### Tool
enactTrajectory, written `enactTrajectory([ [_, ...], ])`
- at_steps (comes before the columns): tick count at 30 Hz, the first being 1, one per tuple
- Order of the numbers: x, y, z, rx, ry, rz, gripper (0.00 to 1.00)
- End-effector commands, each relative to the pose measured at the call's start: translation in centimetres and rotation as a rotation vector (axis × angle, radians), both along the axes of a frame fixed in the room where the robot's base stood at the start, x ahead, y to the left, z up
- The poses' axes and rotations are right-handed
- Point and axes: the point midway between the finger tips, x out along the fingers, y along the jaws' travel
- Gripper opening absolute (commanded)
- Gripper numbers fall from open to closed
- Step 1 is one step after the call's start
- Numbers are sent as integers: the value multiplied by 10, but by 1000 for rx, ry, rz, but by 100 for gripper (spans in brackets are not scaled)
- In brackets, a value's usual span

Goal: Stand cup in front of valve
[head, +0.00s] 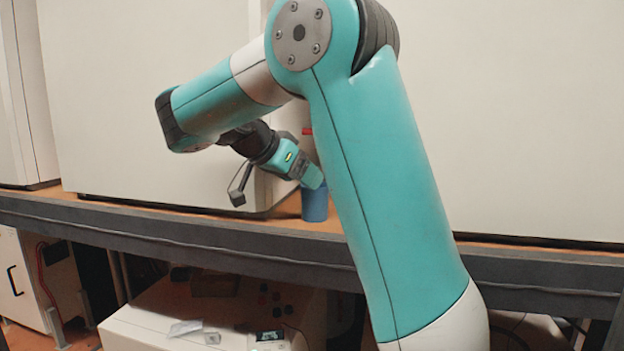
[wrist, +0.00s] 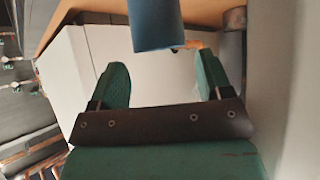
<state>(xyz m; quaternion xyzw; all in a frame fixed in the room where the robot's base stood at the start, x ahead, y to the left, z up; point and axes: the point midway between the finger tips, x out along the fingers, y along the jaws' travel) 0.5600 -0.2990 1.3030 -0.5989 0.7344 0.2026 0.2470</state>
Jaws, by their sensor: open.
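A blue cup (head: 315,206) stands on the brown shelf in the head view, partly hidden behind my gripper and arm. In the wrist view the cup (wrist: 155,25) is cut off by the top edge, lying just beyond the fingertips and roughly between them. My gripper (head: 312,176) is open, tilted down toward the cup. Its two green fingers (wrist: 160,64) are spread wide with nothing between them. A small red part (head: 307,131), possibly the valve's handle, shows above the gripper beside my arm. The valve itself is not clearly visible.
Large white cabinets (head: 130,110) stand on the shelf behind my arm. The shelf has a dark front beam (head: 180,238). A grey pipe-like piece (wrist: 235,50) is right of the cup in the wrist view. A white unit (head: 145,318) is below the shelf.

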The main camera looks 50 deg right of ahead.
Motion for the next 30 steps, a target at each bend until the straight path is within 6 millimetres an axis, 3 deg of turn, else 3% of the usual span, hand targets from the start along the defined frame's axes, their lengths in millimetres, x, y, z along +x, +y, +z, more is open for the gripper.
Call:
enactTrajectory([
  [1, 2, 6, 16, 0, 3, 3, 72],
  [12, 9, 44, 42, 0, 3, 2, 72],
  [30, 11, 55, 43, 1, 1, 3, 72],
])
